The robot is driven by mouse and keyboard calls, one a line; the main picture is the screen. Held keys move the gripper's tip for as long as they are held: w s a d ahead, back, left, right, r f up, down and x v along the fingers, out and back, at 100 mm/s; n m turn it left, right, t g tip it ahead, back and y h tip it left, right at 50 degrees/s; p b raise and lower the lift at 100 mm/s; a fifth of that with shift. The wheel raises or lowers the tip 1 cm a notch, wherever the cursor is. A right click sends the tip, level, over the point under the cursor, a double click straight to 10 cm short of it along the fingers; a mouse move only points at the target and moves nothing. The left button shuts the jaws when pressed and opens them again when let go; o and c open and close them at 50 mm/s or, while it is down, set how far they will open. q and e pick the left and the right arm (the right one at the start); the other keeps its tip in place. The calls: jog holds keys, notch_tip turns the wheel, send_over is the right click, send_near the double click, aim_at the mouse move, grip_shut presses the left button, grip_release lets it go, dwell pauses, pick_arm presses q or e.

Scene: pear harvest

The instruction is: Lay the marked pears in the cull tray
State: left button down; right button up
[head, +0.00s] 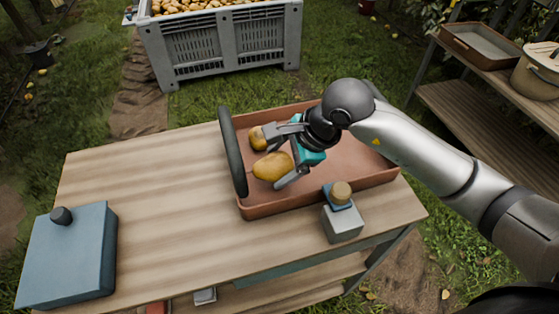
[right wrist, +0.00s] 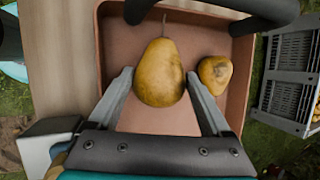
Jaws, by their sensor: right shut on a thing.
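The terracotta tray (head: 345,178) with a dark handle stands on the wooden table. My right gripper (head: 281,158) reaches down into its left part. It is shut on a large yellow-brown pear (head: 272,166), which also shows between the two fingers in the right wrist view (right wrist: 160,72). Whether this pear touches the tray floor is hard to tell. A smaller pear (head: 257,139) lies in the tray beyond it; in the right wrist view this pear (right wrist: 215,75) shows dark blotches. My left gripper is out of view.
A blue box (head: 70,255) with a dark knob stands at the table's left end. A small grey block with a tan-topped piece (head: 342,222) stands by the tray's near edge. A grey crate (head: 225,45) of pears is behind; shelves (head: 480,100) are right. The table's middle-left is clear.

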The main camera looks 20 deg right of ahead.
jog(key=shift+f+b, duration=1.05)
jog(key=shift+f, duration=0.05)
dwell(0.4)
jog(key=o, duration=1.4)
